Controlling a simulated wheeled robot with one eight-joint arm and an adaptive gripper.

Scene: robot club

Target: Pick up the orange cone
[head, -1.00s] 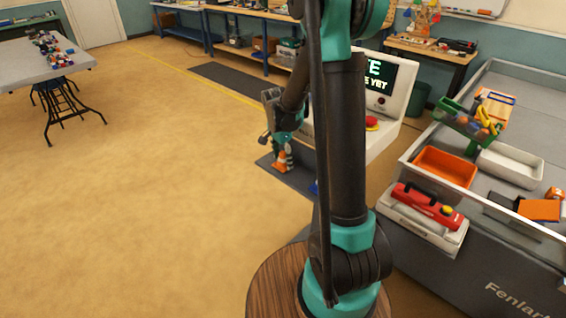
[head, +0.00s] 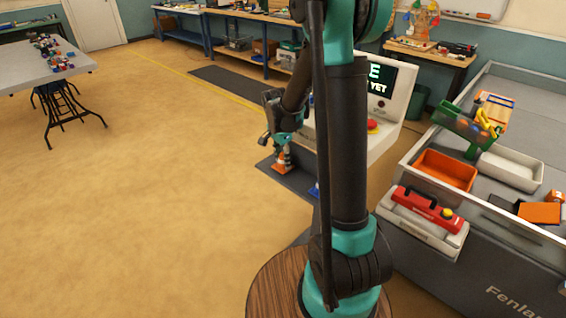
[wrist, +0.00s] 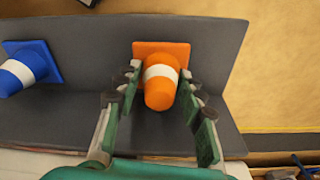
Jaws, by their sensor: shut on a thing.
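The orange cone (wrist: 159,95) with a white band stands on a dark grey mat or ledge, in the middle of the wrist view. It also shows in the head view (head: 281,168), small and low at my gripper's end. My gripper (wrist: 160,83) has one finger on each side of the cone, shut on it near the white band. In the head view my gripper (head: 284,152) covers the upper part of the cone. The cone's square base appears to rest on the dark surface; I cannot tell if it is lifted.
A blue cone (wrist: 28,67) with a white band stands to the left on the same dark surface (wrist: 85,75). A white console (head: 392,120) with a red button is close behind. A grey cart (head: 440,265) with trays stands at right.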

